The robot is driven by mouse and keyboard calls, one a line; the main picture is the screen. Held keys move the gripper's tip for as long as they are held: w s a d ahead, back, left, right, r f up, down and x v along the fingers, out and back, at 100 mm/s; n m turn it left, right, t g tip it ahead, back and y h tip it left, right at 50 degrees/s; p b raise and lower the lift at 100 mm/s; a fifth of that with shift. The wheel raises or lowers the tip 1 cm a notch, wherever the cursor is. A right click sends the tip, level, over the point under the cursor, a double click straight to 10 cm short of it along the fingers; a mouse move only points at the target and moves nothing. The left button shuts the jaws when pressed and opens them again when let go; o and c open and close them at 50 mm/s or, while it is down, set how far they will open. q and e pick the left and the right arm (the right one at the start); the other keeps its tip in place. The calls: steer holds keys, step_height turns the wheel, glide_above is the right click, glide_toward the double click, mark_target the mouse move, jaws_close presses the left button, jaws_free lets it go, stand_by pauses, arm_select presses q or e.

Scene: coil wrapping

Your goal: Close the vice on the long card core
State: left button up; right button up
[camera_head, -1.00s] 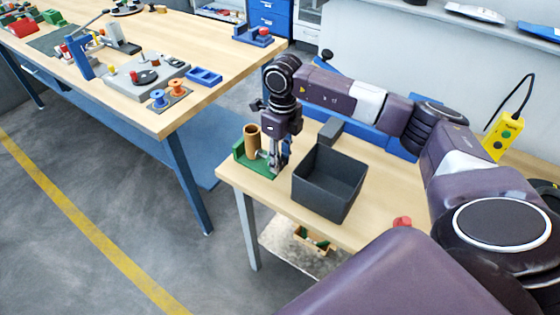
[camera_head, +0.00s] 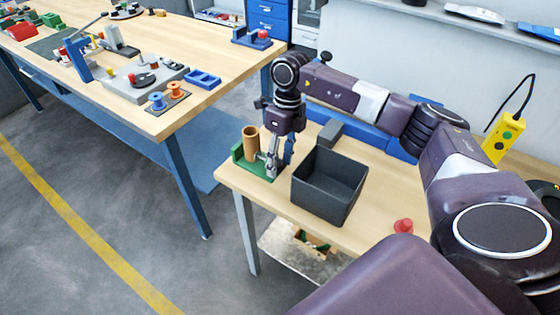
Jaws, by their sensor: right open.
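The long card core (camera_head: 250,141) is a brown tube standing upright in the green vice (camera_head: 241,158) at the near left corner of the right-hand table. My right gripper (camera_head: 272,165) points down just to the right of the core, at the vice's right side. It is open, with its fingers low by the vice. Whether the fingers touch the vice, and how close the jaws sit to the core, I cannot tell. The left gripper is not in view.
A dark grey bin (camera_head: 329,185) stands right of the gripper. A red knob-like object (camera_head: 403,226) lies on the right-hand table (camera_head: 375,212). The yellow button box (camera_head: 503,139) hangs at the right. A floor gap separates the other workbench (camera_head: 215,92), which holds several tools.

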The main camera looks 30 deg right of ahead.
step_height(320, 180, up, 12)
steer(key=d, duration=0.2)
steer(key=shift+w, duration=0.4)
steer(key=shift+f, duration=0.15)
